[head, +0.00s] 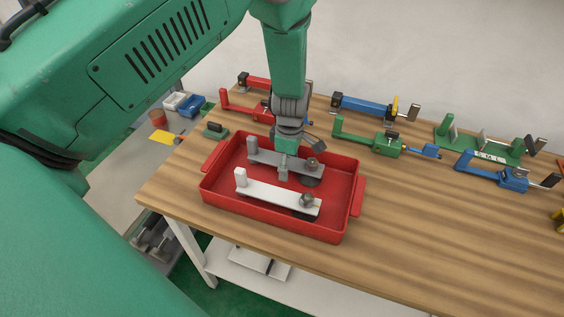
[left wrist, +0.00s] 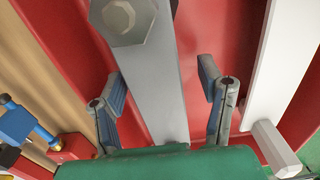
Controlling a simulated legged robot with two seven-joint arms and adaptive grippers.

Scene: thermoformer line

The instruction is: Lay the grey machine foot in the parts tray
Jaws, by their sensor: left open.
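The grey machine foot (head: 264,158) lies in the red parts tray (head: 270,225), in its far half. It has a grey bar, an upright peg at its left end and a hex nut over a dark round pad at its right end. In the left wrist view the bar of the grey foot (left wrist: 162,75) runs between the two fingers. My left gripper (left wrist: 163,95) is open, one finger on each side of the bar, with gaps visible. In the head view the left gripper (head: 284,174) reaches down into the tray. My right gripper is not in view.
A similar white foot (head: 270,194) lies in the near half of the tray, close to one finger. Red, blue and green clamp-like devices (head: 370,107) stand along the table's back. The wooden table (head: 420,220) is clear right of the tray.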

